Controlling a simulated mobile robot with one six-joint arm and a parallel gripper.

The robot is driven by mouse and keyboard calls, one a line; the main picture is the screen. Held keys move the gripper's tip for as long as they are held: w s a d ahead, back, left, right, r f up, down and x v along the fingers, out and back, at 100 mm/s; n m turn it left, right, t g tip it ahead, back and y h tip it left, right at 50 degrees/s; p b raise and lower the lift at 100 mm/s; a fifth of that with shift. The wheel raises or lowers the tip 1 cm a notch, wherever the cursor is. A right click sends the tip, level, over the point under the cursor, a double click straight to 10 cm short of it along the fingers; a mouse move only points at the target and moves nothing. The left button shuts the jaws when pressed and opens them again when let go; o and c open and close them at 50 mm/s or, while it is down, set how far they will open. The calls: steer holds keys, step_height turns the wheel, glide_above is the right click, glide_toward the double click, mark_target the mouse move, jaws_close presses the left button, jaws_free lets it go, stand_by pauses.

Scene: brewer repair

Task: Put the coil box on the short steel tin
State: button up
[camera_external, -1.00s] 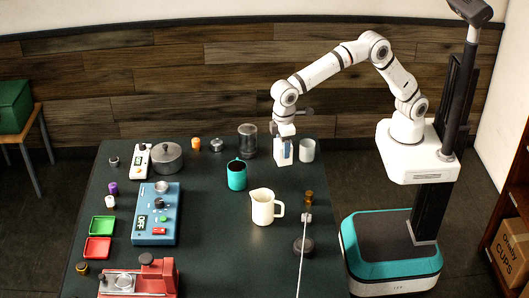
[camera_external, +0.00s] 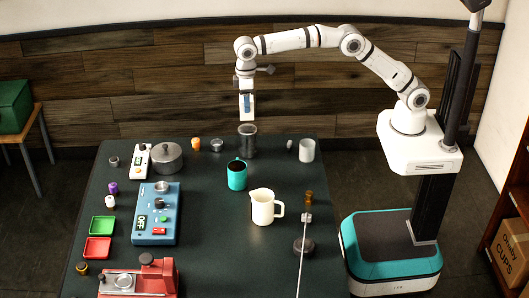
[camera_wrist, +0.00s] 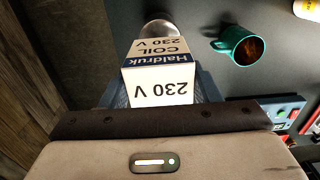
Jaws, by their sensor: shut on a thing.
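The coil box (camera_external: 247,110) is white and blue. In the wrist view the coil box (camera_wrist: 158,84) shows "Haldruk COIL 230 V" and sits between the fingers. My gripper (camera_external: 246,98) is shut on it, high above the table's back edge. A grey steel cylinder (camera_external: 247,142) stands below the box in the external view, apart from it. A steel cylinder top (camera_wrist: 158,27) shows past the box in the wrist view, partly hidden. A shorter pale cylinder (camera_external: 307,151) stands to the right. I cannot tell for sure which is the short steel tin.
A teal mug (camera_external: 237,176) and a cream jug (camera_external: 262,207) stand in front of the grey cylinder. A lidded steel pot (camera_external: 167,157) and a blue device (camera_external: 156,232) are to the left. The table's (camera_external: 205,255) front middle is clear.

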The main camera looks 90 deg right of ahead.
steer(key=shift+f, duration=2.6)
steer(key=o, duration=1.1)
steer(key=shift+f, duration=0.15)
